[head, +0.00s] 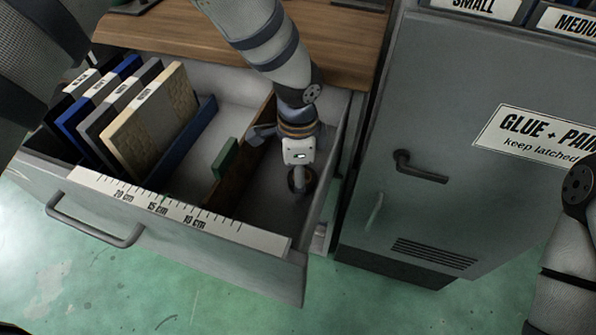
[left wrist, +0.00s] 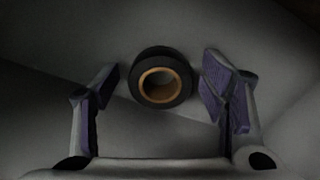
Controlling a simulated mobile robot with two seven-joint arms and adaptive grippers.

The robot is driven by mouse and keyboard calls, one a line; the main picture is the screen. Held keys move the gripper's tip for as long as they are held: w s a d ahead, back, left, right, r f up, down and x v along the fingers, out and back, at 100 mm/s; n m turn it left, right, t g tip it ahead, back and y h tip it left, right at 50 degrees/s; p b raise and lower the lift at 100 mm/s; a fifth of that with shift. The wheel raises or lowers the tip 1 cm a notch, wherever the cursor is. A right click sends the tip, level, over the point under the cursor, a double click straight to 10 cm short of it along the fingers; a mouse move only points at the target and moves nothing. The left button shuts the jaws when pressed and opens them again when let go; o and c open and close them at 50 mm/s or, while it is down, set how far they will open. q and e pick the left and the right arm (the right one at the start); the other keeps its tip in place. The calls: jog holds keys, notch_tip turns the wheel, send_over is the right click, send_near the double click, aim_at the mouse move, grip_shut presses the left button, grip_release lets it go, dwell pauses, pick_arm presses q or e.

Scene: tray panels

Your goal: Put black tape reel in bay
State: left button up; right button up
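The black tape reel (left wrist: 178,68) has a tan core and shows in the left wrist view between the two spread fingers of my left gripper, with a gap on each side. It seems to lie on a grey surface. In the head view my left gripper (head: 283,160) reaches down into the right compartment of the open drawer (head: 285,258), right of a brown divider (head: 243,165). A dark round shape just under the gripper looks like the reel, partly hidden by it. Which part is the bay is not marked. My right gripper is out of view; only its arm shows at the right.
A small green block (head: 225,158) sits by the divider. A wooden worktop (head: 170,35) is behind. A grey cabinet (head: 440,130) with a latch handle stands close right of the drawer.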

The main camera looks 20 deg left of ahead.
pick_arm(q)
notch_tip(320, 180, up, 12)
jog(key=p, duration=0.1)
jog(key=shift+r, duration=0.2)
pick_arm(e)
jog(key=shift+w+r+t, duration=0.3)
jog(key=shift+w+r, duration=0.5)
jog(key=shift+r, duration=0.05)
